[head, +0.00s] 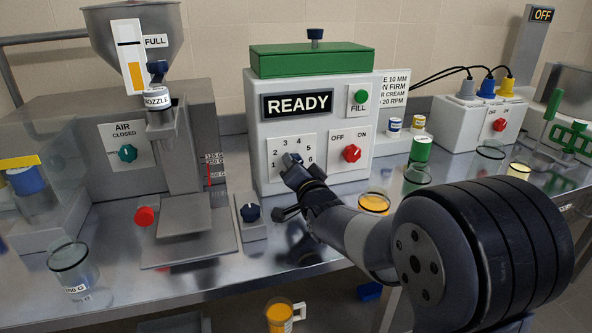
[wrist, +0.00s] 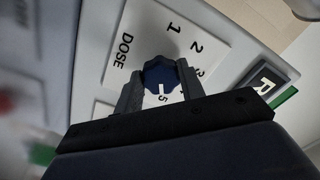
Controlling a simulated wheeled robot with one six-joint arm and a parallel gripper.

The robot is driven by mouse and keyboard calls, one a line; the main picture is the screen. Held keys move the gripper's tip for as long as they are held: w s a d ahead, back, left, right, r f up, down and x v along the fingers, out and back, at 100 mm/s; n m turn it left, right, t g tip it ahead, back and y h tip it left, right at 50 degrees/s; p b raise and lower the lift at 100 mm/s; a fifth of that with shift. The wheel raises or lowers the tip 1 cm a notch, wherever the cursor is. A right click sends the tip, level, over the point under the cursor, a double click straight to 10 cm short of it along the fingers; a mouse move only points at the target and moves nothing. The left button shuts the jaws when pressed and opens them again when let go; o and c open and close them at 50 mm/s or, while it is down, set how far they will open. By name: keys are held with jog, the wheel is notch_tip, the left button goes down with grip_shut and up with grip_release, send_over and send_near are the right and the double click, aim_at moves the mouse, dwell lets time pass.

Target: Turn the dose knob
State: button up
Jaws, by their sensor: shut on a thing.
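The dose knob (wrist: 161,74) is dark blue and lobed, on a white dial plate (wrist: 190,30) marked DOSE. My gripper (wrist: 158,90) has a finger on each side of the knob and is shut on it. A white pointer line on the knob points toward the 5 in the wrist view. In the head view the dial plate (head: 303,142) is on the front of the white machine (head: 262,130), with numbers around the knob. My gripper (head: 293,166) reaches it from the lower right and hides much of the knob and the lower dial.
The machine's READY display (head: 298,103), green FILL button (head: 360,97) and red OFF/ON knob (head: 351,153) are near the dial. A hopper filler (head: 175,150) with a nozzle stands left. Jars, including an amber one (head: 374,203), stand to the right on the steel bench.

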dwell(0.4)
jog(key=o, duration=1)
jog(key=v, duration=1)
jog(key=shift+s+d, duration=0.15)
jog(key=shift+s, duration=0.2)
jog(key=x, duration=1.1)
jog(key=shift+s, duration=0.15)
